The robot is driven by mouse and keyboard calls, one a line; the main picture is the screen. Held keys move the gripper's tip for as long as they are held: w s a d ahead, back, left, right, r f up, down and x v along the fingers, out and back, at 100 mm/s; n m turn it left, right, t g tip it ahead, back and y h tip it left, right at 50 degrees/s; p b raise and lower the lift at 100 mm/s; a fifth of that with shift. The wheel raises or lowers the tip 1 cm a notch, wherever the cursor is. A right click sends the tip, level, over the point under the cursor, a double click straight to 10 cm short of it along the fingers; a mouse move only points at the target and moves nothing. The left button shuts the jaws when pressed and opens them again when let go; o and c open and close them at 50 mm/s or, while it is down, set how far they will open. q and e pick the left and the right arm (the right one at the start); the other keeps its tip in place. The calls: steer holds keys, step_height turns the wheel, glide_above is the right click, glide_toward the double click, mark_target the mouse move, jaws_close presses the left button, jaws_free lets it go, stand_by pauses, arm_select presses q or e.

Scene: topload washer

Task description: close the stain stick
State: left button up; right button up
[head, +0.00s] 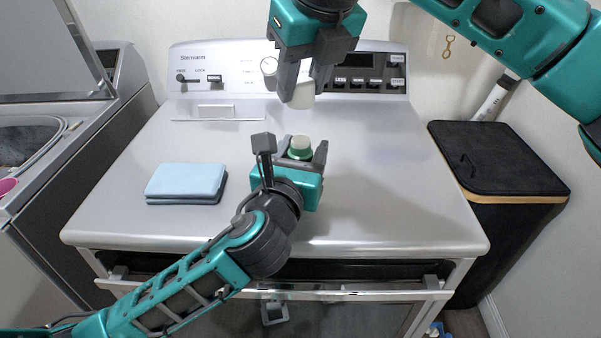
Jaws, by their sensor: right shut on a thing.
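The stain stick (300,144) has a green body and a pale white top. It shows between the fingers of my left gripper (293,152), above the middle of the metal appliance top. The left fingers look spread around the stick, with gaps beside it. The stick's lower part is hidden behind the gripper, so I cannot tell whether it stands on the surface. My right gripper (304,93) points down behind and above the stick, shut on a white cap (302,99). The cap is apart from the stick.
Folded blue cloths (186,182) lie on the left of the appliance top (400,200). A control panel (225,78) rises at the back. An open washer (85,150) is at left, a black hamper (500,160) at right. The top's right side is clear.

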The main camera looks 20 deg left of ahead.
mark_target(301, 139)
arm_select(q)
jaws_close()
arm_select(e)
steer(key=shift+f, duration=0.1)
steer(key=shift+f, duration=2.4)
steer(key=shift+f, duration=0.9)
steer(key=shift+f, duration=0.5)
arm_select(q)
steer(key=shift+s, duration=0.1)
arm_select(e)
steer(key=shift+f, duration=0.4)
